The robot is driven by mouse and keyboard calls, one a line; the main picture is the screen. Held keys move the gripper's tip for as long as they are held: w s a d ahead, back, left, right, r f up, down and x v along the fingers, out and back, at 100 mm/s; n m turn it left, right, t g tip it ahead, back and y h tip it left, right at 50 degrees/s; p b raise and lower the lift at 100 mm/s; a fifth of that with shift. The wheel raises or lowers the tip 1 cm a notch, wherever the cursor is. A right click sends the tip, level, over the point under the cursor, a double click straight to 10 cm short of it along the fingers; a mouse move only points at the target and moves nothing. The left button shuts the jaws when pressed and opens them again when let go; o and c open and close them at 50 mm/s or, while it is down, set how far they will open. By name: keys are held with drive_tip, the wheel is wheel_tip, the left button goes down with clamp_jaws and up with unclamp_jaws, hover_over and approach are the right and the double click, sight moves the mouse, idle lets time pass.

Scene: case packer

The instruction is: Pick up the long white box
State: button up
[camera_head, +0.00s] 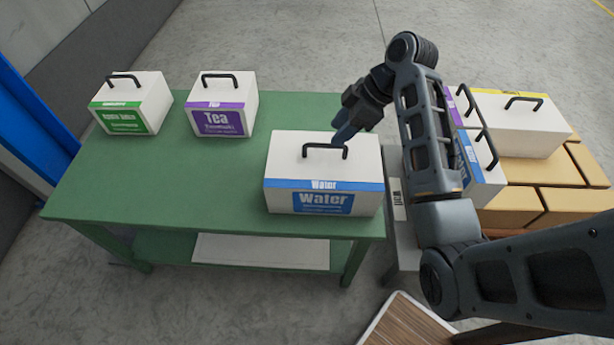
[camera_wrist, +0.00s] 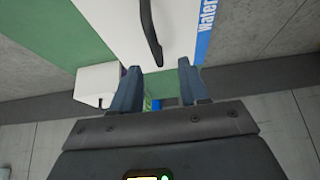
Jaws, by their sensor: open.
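A long white box (camera_head: 285,150) with a blue "Water" label and a black handle (camera_head: 325,150) on top stands at the right front of the green table (camera_head: 155,195). My gripper (camera_head: 342,138) is open and empty, just above the box near the right end of the handle. In the wrist view, the white box (camera_wrist: 180,25) fills the top, and the handle's end (camera_wrist: 156,50) appears in line with the gap between my fingertips (camera_wrist: 158,68). I cannot tell how far the fingertips are from the handle.
White Tea (camera_head: 220,90) and green-labelled (camera_head: 135,100) boxes stand at the table's back left. On the right, behind my arm, white handled boxes (camera_head: 515,130) sit on tan cartons (camera_head: 565,205). A white flat item (camera_head: 260,250) lies on the lower shelf. The table's left front is clear.

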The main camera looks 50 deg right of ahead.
sight(325, 145)
drive_tip(key=shift+x, duration=1.15)
drive_tip(key=shift+d+p+x, duration=0.2)
drive_tip(key=shift+x, duration=1.15)
drive_tip(key=shift+d+p+x, duration=0.15)
drive_tip(key=shift+d+x, duration=0.05)
drive_tip(key=shift+x, duration=1.1)
drive_tip(key=shift+f, duration=0.15)
drive_tip(key=shift+c, duration=0.2)
clamp_jaws()
